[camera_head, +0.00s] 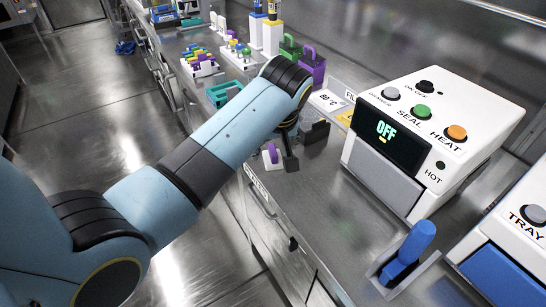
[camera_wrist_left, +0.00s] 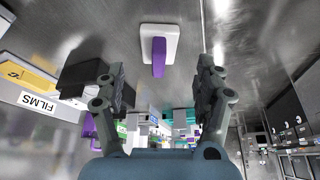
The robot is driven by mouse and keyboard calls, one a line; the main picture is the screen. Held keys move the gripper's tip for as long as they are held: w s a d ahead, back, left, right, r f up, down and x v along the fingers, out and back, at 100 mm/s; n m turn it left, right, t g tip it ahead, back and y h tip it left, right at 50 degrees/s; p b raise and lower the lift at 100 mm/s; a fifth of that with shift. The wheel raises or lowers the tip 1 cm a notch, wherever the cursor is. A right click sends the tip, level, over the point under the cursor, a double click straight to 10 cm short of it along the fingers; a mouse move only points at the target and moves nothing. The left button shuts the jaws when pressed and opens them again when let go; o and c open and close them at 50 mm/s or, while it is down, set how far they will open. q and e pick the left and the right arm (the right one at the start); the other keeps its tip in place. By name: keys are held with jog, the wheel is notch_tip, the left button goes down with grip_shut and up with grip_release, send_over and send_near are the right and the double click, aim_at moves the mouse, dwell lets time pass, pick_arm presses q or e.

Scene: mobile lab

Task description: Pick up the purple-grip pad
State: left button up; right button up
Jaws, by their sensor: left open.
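The purple-grip pad is a small white plate with an upright purple grip. In the head view the pad (camera_head: 271,156) is on the metal bench near its front edge, just left of my left gripper (camera_head: 303,147). In the left wrist view the pad (camera_wrist_left: 158,43) shows at top centre, ahead of the gap between the fingers. My left gripper (camera_wrist_left: 157,80) is open with nothing between its fingers, and apart from the pad. The arm hides part of the bench behind it. My right gripper is not in view.
A white sealing machine (camera_head: 440,130) reading OFF stands to the right, with a blue-handled lever (camera_head: 410,250) in front. Purple (camera_head: 312,68) and green (camera_head: 290,48) containers and a teal frame (camera_head: 224,92) are behind the arm. Bare bench (camera_head: 310,200) lies nearer the camera.

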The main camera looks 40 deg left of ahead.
aim_at(274, 151)
pick_arm(q)
jog(key=x, duration=0.4)
jog(key=shift+d, duration=0.2)
jog(key=shift+s, duration=0.1)
jog(key=c, duration=1.2)
